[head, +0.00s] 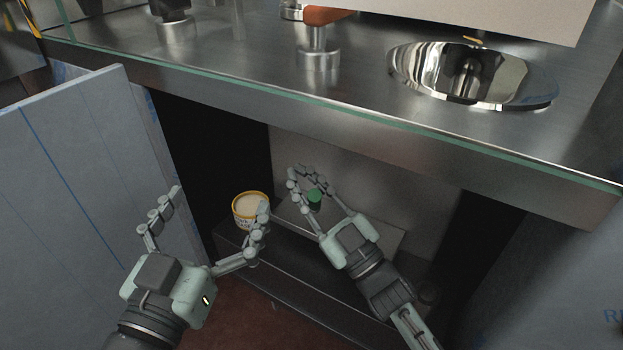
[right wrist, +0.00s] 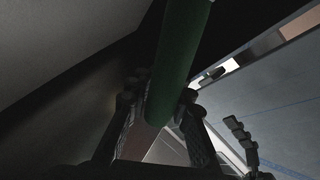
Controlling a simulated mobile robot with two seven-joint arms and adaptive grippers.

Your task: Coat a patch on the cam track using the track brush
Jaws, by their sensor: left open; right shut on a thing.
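My right gripper (head: 308,184) is shut on a green cylindrical handle (head: 314,196), which I take to be the track brush. In the right wrist view the green handle (right wrist: 182,62) runs up out of the top edge from between the fingers; no bristles show. My left gripper (head: 220,200) is open and empty, in front of the open cabinet. A tub (head: 247,208) with a yellow rim and pale contents stands in the cabinet, just behind the left gripper's right-hand fingers. I cannot pick out the cam track for certain.
A metal step or box (head: 378,233) sits in the cabinet behind the right gripper. The steel counter (head: 240,65) with a glassy edge overhangs the opening and carries a shiny oval metal part (head: 525,80). A blue-grey door panel (head: 75,190) stands open at left, another panel at right.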

